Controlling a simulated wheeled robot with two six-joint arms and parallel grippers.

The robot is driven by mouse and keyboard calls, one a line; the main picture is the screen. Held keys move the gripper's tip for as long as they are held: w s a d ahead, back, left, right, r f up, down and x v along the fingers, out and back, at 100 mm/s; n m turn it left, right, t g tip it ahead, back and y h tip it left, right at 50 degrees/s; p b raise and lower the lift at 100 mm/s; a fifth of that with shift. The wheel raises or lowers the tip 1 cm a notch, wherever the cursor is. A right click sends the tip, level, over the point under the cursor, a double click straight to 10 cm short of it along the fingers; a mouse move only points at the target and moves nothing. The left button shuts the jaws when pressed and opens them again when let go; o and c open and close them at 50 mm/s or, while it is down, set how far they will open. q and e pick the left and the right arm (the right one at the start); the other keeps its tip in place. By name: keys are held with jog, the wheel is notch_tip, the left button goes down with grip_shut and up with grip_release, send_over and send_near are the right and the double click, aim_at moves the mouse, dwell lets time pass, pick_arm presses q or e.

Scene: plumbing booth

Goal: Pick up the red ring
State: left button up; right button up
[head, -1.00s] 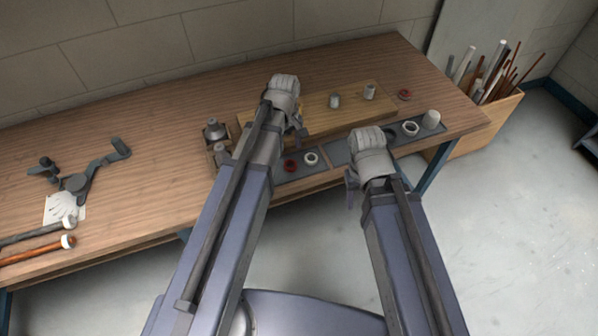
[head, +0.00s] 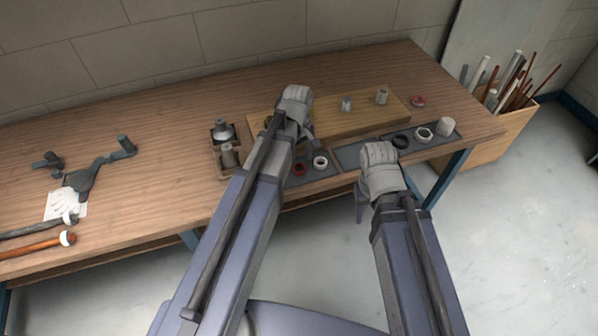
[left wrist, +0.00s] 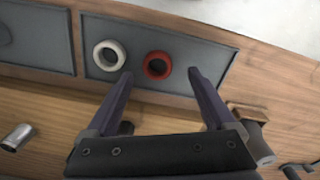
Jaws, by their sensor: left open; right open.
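The red ring (head: 299,169) lies flat in a dark grey tray (head: 322,176) near the bench's front edge, beside a white ring (head: 320,162). In the left wrist view, the red ring (left wrist: 146,66) lies between and just beyond the two open fingertips of my left gripper (left wrist: 160,73), nothing held. The white ring (left wrist: 97,55) is just left of the left fingertip. In the head view my left gripper (head: 312,142) is above the tray, mostly hidden by its own wrist. My right gripper (head: 360,208) hangs at the bench's front edge, mostly hidden by its arm, away from the red ring.
Behind is a wooden board (head: 358,122) with small fittings. Another reddish ring-like piece (head: 417,101) lies farther back. A wooden holder (head: 229,172) stands left of the tray.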

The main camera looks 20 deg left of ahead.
aim_at(299, 171)
pick_arm(q)
notch_tip(299, 171, down, 4)
jog(key=b, duration=0.3)
jog(key=shift+w+d, duration=0.1)
jog(key=shift+w, duration=0.05)
jog(key=shift+r, duration=0.1)
jog(key=shift+c, duration=0.2)
grip_shut()
